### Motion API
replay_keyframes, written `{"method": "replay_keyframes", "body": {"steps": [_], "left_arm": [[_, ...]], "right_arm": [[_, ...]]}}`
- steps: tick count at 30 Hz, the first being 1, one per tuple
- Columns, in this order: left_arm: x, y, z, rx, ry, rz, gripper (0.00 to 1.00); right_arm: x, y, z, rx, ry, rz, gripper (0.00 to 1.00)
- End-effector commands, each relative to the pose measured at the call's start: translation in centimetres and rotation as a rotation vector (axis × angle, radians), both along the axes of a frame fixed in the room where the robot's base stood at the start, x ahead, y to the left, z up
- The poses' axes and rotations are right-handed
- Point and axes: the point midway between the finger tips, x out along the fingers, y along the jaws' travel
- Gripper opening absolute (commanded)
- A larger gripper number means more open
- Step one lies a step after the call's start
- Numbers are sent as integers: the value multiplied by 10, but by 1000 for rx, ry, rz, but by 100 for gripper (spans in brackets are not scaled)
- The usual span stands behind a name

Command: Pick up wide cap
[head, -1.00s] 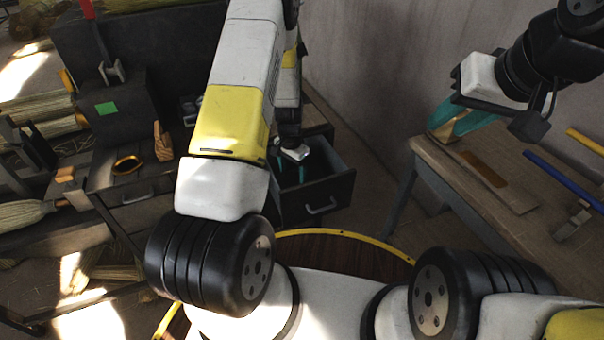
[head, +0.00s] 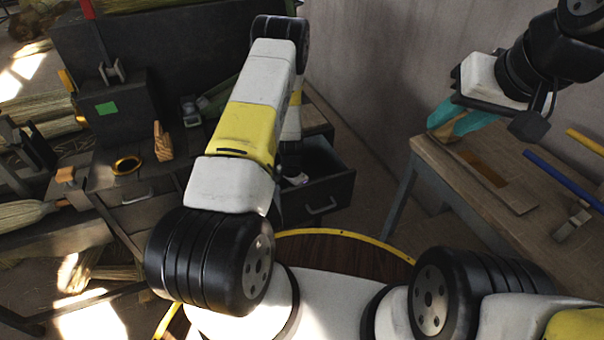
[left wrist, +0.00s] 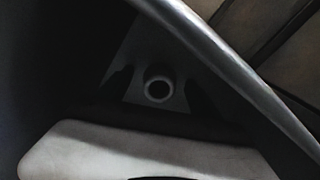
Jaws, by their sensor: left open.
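In the left wrist view a small round ring-shaped piece with a dark hole (left wrist: 158,89), which may be the wide cap, shows in deep shadow. A dim grey surface surrounds it. The dark shapes of my left gripper (left wrist: 158,96) appear on both sides of it, open, with nothing visibly held. In the head view my left gripper is mostly hidden behind my arm, at the open drawer (head: 345,188); only a pale bit shows. My right gripper (head: 455,125) hangs by the table at the right. Its teal fingers overlap and a brownish patch shows beside them; its opening is unclear.
The drawer's raised wall edge (left wrist: 235,70) crosses the left wrist view close by. A workbench (head: 130,178) on the left bears a yellow ring (head: 127,164) and a wooden piece (head: 162,142). A wooden table (head: 470,190) with blue and yellow rods stands right.

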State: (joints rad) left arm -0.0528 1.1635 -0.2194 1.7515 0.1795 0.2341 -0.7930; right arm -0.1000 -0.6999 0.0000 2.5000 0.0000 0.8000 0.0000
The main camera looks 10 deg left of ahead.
Motion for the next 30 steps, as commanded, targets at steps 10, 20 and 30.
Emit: {"method": "replay_keyframes", "body": {"steps": [10, 20, 30], "left_arm": [[0, 0, 1, 0, 0, 0, 24], [1, 0, 4, 0, -1, 0, 11], [2, 0, 64, 0, -5, 0, 11]], "right_arm": [[0, 0, 0, 0, 0, 0, 32], [0, 0, 0, 0, 0, 0, 32], [0, 0, 0, 0, 0, 0, 32]]}}
